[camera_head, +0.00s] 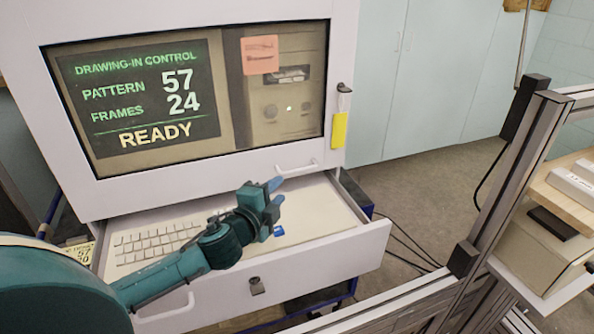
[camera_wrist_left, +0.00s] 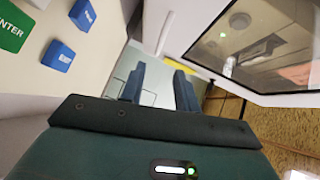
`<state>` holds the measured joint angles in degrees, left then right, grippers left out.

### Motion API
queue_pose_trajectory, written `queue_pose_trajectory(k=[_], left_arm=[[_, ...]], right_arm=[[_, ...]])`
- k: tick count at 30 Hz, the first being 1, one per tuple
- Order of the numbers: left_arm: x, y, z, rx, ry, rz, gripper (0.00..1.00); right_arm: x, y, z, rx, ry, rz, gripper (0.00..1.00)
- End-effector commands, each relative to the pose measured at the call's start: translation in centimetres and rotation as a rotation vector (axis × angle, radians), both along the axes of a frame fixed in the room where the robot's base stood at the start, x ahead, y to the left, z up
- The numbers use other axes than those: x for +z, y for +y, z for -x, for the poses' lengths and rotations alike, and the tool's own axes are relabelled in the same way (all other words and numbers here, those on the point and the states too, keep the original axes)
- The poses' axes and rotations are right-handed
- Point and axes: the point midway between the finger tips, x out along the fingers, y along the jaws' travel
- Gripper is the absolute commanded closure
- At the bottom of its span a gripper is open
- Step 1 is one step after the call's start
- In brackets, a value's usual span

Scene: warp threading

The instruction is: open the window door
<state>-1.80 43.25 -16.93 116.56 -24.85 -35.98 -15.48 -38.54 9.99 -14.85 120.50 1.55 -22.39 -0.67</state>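The window door (camera_head: 240,163) is a white frame around a clear pane, shut on the cabinet front, with a screen reading READY behind it. Its small white bar handle (camera_head: 297,167) is on the lower rail towards the right. My left gripper (camera_head: 276,192) is just below and left of the handle, over the pulled-out drawer, with its blue fingers apart and empty. In the left wrist view the fingers (camera_wrist_left: 160,88) stand apart with nothing between them, and the door's frame (camera_wrist_left: 207,72) is at upper right. My right gripper is not in view.
The open drawer (camera_head: 330,248) below the door holds a white keyboard (camera_head: 155,240). A yellow tag (camera_head: 339,130) hangs right of the door. A metal-profile frame (camera_head: 505,185) stands at the right, with cables on the floor between.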

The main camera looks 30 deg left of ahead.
Motion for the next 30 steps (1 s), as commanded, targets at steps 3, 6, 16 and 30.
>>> queue_pose_trajectory(k=[3, 6, 16, 30], left_arm=[[-0.1, 0.1, -2.7, 0.002, -0.003, 0.002, 0.68], [-0.5, 0.2, -4.8, 0.002, -0.002, 0.002, 0.68], [-1.3, 0.4, -9.5, 0.0, -0.001, 0.002, 0.68], [-1.5, 0.4, -10.1, -0.001, 0.001, 0.0, 0.73]], right_arm=[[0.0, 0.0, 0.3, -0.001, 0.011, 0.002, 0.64], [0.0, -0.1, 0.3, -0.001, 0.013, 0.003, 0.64], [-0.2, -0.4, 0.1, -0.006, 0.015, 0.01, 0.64], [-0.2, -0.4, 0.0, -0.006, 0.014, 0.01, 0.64]])
